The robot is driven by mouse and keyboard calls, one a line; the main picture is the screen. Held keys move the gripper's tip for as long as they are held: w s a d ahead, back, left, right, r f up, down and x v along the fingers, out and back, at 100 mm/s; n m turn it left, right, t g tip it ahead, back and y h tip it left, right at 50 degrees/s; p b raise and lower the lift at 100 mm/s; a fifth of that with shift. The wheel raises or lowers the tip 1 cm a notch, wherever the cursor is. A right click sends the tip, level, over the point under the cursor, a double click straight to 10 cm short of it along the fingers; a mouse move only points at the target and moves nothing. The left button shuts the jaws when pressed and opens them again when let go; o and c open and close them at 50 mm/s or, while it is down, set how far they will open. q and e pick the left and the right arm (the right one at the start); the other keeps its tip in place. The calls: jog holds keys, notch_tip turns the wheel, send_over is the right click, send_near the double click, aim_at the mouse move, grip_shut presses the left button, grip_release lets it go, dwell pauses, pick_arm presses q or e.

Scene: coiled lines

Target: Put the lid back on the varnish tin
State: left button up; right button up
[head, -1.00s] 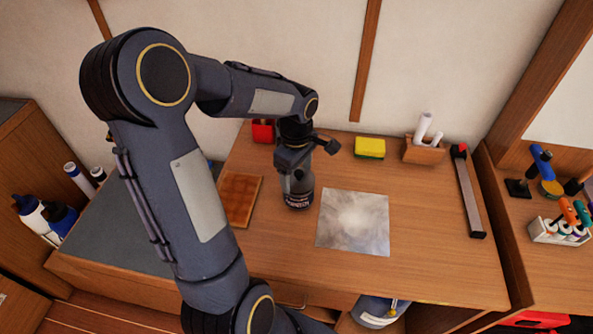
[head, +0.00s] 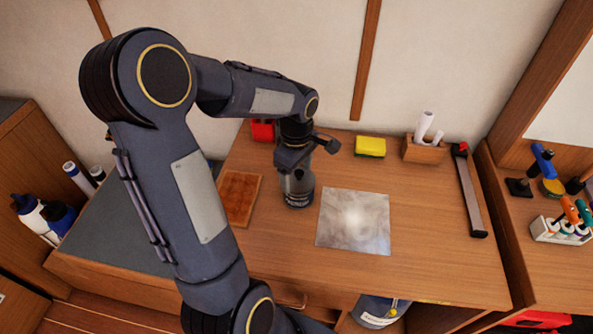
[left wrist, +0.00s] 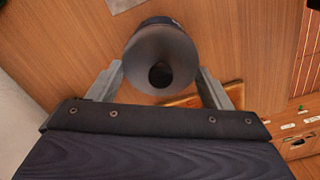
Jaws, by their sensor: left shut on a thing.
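The varnish tin (head: 297,199) stands on the wooden bench, dark with a pale-lettered label low on its side. My left gripper (head: 294,172) comes down over it from above and hides part of its top. In the left wrist view the tin's round grey top (left wrist: 150,50) lies between the two fingers of my left gripper (left wrist: 160,84), which are shut on it at its sides. A black oval shows in the middle of that top; I cannot tell whether it is an opening or a knob. I cannot make out a separate lid. My right gripper is not in view.
A brown square board (head: 239,200) lies left of the tin and a shiny metal sheet (head: 353,221) right of it. A red item (head: 262,131), yellow sponge (head: 370,147), wooden holder (head: 423,150) and long dark bar (head: 469,190) lie farther around. Bench right of the sheet is clear.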

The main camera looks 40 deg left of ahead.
pick_arm(q)
jog(key=o, duration=1.1)
jog(key=shift+c, duration=0.2)
jog(key=shift+r, duration=0.15)
jog(key=shift+r+p, duration=2.65)
jog(key=shift+r, duration=0.75)
grip_shut()
